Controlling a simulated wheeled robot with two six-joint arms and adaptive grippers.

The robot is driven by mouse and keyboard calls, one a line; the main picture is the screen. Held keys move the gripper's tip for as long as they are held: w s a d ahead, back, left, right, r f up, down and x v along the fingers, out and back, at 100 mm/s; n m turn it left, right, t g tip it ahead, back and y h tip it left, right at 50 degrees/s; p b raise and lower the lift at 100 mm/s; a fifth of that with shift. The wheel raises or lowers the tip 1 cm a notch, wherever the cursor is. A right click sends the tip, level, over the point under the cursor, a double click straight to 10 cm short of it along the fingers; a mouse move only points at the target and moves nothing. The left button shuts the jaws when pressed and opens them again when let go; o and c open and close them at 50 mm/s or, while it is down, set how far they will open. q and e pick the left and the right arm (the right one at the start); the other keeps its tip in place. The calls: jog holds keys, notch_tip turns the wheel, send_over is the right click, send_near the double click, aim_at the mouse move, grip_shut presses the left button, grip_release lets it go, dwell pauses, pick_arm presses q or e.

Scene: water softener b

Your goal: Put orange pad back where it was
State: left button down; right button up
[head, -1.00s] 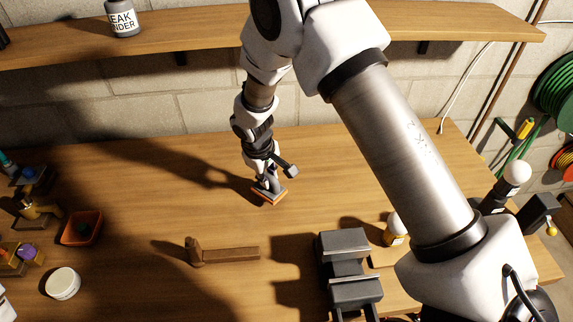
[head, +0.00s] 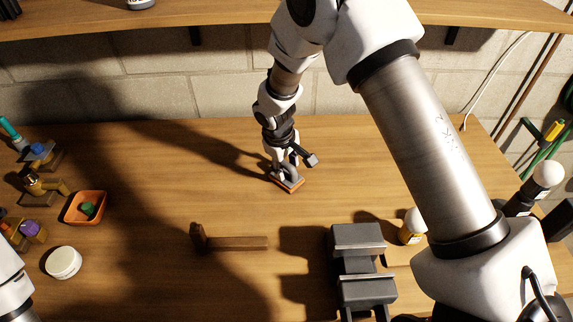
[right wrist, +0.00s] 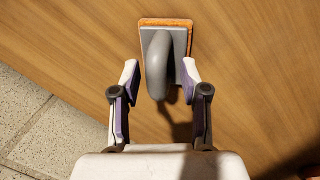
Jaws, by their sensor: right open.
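The orange pad (head: 290,186) lies on the wooden workbench near the back middle. In the right wrist view the orange pad (right wrist: 166,22) shows as an orange rim under a grey plate with a curved grey handle (right wrist: 157,62). My right gripper (head: 282,170) is just above the pad. In the right wrist view my right gripper (right wrist: 160,78) is open. Its two fingertips are on either side of the near end of the handle, with gaps visible. A white part of my left arm shows at the lower left edge of the head view; its gripper is out of view.
A wooden hammer (head: 235,243) lies left of centre. A grey vise (head: 358,240) stands front right. The bench around the pad is clear.

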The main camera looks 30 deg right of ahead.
aim_at(281, 182)
jog(key=shift+r, duration=0.15)
notch_tip(281, 182, up, 11)
jog(key=a+b, duration=0.1)
jog(key=a, duration=0.1)
jog(key=shift+s+r+b, duration=0.15)
jog(key=shift+s+b, duration=0.2)
jog(key=shift+s, duration=0.05)
